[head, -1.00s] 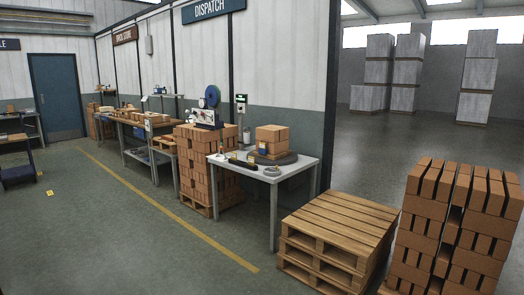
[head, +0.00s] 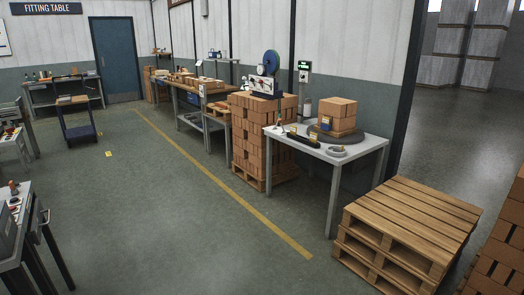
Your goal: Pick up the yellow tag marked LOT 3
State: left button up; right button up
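A small yellow tag (head: 108,154) lies on the green-grey floor, left of the yellow floor line; any marking on it is too small to read. Small yellow patches also show on the white table by the stack of bricks, but I cannot tell whether they are tags. No LOT 3 lettering is legible anywhere. Neither of my grippers is in view.
The white table (head: 358,150) carries bricks on a dark round base. Wooden pallets (head: 412,215) stand at the right front. A bench (head: 22,235) edges the left.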

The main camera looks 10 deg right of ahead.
aim_at(325, 120)
jog(key=i+z, duration=0.4)
jog(key=i, duration=2.6)
